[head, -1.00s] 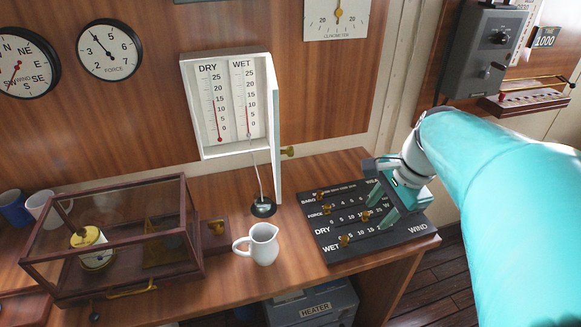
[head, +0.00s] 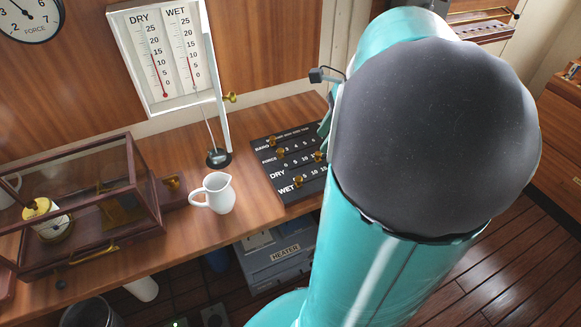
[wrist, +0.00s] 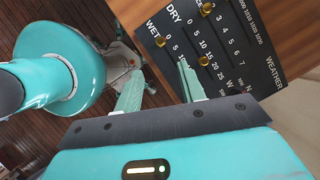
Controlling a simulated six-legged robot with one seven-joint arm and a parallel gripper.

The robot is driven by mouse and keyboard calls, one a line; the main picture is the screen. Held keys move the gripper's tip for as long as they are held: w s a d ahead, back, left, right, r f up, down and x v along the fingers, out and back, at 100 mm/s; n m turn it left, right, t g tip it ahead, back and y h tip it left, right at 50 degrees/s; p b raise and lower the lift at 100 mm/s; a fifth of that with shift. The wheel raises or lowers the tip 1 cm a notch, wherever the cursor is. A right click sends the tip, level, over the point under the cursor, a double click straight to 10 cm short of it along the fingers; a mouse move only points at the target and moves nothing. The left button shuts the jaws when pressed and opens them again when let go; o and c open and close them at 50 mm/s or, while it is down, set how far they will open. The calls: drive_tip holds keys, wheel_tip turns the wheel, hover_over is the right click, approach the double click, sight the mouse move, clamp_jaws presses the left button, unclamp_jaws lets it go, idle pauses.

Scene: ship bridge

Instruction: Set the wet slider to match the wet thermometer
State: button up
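The black slider board (head: 262,141) lies on the desk with brass knobs on rows including DRY and WET. The wet slider knob (head: 298,181) sits near the low end of its row, close to 0; it also shows in the wrist view (wrist: 160,41). The wet thermometer (head: 188,60) hangs in the white wall box, its red column ending around 10. My gripper (wrist: 158,82) is open, with two teal fingers apart and nothing between them. The right fingertip is near the board's lower edge. In the head view my arm hides most of the gripper and the board's right part.
A white jug (head: 213,194) stands left of the board. The dry slider knob (head: 319,157) is in the row above. A glass-topped instrument case (head: 75,200) stands on the left of the desk. A heater (head: 283,262) is below the desk.

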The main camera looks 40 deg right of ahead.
sight(299, 178)
drive_tip(key=x, duration=1.4)
drive_tip(key=shift+d+r, duration=0.1)
clamp_jaws()
